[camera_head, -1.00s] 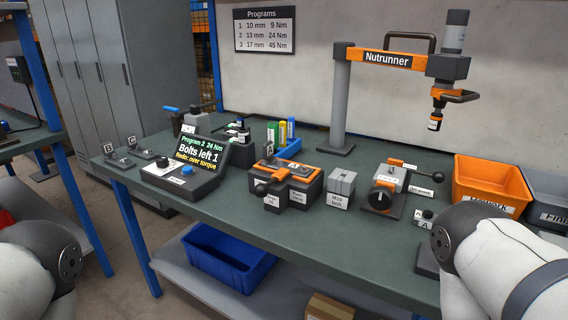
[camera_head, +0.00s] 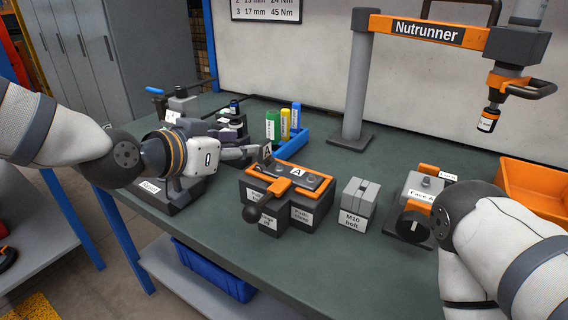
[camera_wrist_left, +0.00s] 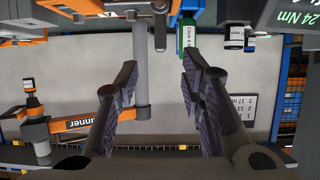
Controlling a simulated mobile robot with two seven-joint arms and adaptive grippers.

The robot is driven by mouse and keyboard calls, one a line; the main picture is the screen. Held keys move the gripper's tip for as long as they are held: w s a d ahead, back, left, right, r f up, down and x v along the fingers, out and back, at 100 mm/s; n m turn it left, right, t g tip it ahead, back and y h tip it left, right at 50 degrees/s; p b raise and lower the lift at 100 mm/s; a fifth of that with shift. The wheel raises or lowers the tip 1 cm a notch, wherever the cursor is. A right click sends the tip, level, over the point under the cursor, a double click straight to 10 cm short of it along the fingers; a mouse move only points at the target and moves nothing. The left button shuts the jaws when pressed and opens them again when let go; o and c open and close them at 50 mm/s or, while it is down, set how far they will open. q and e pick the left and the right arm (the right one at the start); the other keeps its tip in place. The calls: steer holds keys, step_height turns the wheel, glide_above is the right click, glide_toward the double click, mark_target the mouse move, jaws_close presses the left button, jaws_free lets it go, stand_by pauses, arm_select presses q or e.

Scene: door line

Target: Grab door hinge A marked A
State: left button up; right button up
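Door hinge A (camera_head: 311,181) is a dark grey piece in the orange and black clamp fixture (camera_head: 312,212) on the bench. Whether a fingertip touches the hinge cannot be told. My right gripper is out of view; only its arm shows at the right.
A blue tray with green, yellow and blue bottles (camera_head: 284,123) stands behind the fixture. The M10 bolt block (camera_head: 355,203) and a grey fixture (camera_head: 412,222) stand to the right. The nutrunner (camera_head: 490,118) hangs at the right. My left arm covers the display.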

mark_target(264, 141)
arm_select(q)
steer(key=b+x, duration=0.1)
steer(key=x, duration=0.8)
steer(key=shift+w+d+f, duration=0.1)
steer(key=shift+w+f, duration=0.1)
steer(key=shift+f, duration=0.1)
steer(key=shift+r, duration=0.15)
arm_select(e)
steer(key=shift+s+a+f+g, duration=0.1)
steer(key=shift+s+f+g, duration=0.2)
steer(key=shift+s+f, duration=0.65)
arm_select(q)
jaws_close()
steer(key=shift+r, duration=0.1)
